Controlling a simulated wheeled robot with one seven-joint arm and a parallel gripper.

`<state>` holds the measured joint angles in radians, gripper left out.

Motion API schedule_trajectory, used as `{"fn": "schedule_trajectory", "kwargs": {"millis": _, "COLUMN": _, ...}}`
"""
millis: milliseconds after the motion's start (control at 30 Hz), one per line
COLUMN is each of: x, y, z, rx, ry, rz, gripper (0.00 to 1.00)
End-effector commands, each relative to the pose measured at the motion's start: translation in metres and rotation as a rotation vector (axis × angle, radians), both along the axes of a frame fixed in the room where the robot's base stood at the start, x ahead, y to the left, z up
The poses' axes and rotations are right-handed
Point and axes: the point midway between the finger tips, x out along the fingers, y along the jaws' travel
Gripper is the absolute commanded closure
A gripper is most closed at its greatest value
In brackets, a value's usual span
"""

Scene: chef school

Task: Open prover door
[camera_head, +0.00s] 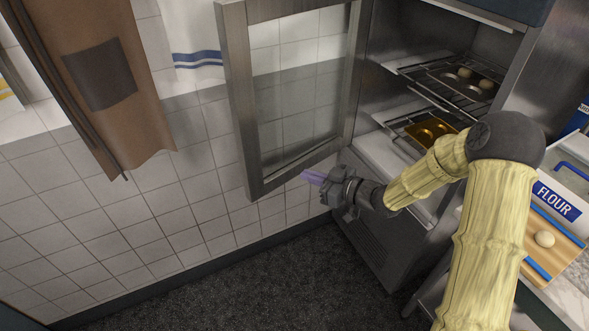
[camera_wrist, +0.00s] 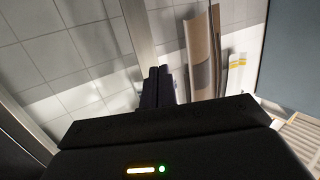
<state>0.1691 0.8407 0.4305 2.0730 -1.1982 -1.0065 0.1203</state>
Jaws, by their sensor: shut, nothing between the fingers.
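The prover door (camera_head: 237,95) is a steel frame with a glass pane. It stands swung wide open, out to the left of the prover (camera_head: 388,220). The cabinet inside is exposed, with wire racks and trays. My gripper (camera_head: 308,177) is at the lower edge of the door, near its bottom right, with the fingers pointing left. I cannot tell whether it touches the door. In the wrist view my gripper's dark fingers (camera_wrist: 158,86) are together and empty, beside the door's steel frame (camera_wrist: 137,28).
Inside the prover are a wire rack (camera_head: 450,80) with dough balls and a golden tray (camera_head: 432,130). A brown apron (camera_head: 100,75) hangs on the tiled wall. At the right are a flour bin (camera_head: 556,200) and a board (camera_head: 550,254) with dough. The dark floor is clear.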

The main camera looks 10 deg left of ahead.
Motion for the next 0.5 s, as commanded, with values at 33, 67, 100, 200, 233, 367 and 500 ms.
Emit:
{"fn": "schedule_trajectory", "kwargs": {"millis": 33, "x": 0.004, "y": -0.009, "z": 0.000, "rx": -0.074, "ry": 0.011, "rz": -0.052, "gripper": 1.00}}
{"fn": "schedule_trajectory", "kwargs": {"millis": 67, "x": 0.006, "y": -0.015, "z": -0.002, "rx": -0.122, "ry": 0.025, "rz": -0.089, "gripper": 1.00}}
{"fn": "schedule_trajectory", "kwargs": {"millis": 100, "x": 0.009, "y": -0.027, "z": -0.005, "rx": -0.189, "ry": 0.046, "rz": -0.147, "gripper": 1.00}}
{"fn": "schedule_trajectory", "kwargs": {"millis": 200, "x": 0.011, "y": -0.066, "z": -0.008, "rx": -0.352, "ry": 0.114, "rz": -0.304, "gripper": 1.00}}
{"fn": "schedule_trajectory", "kwargs": {"millis": 233, "x": 0.010, "y": -0.079, "z": -0.008, "rx": -0.398, "ry": 0.138, "rz": -0.352, "gripper": 1.00}}
{"fn": "schedule_trajectory", "kwargs": {"millis": 367, "x": -0.007, "y": -0.139, "z": -0.004, "rx": -0.566, "ry": 0.266, "rz": -0.564, "gripper": 1.00}}
{"fn": "schedule_trajectory", "kwargs": {"millis": 500, "x": -0.048, "y": -0.199, "z": 0.005, "rx": -0.688, "ry": 0.448, "rz": -0.779, "gripper": 1.00}}
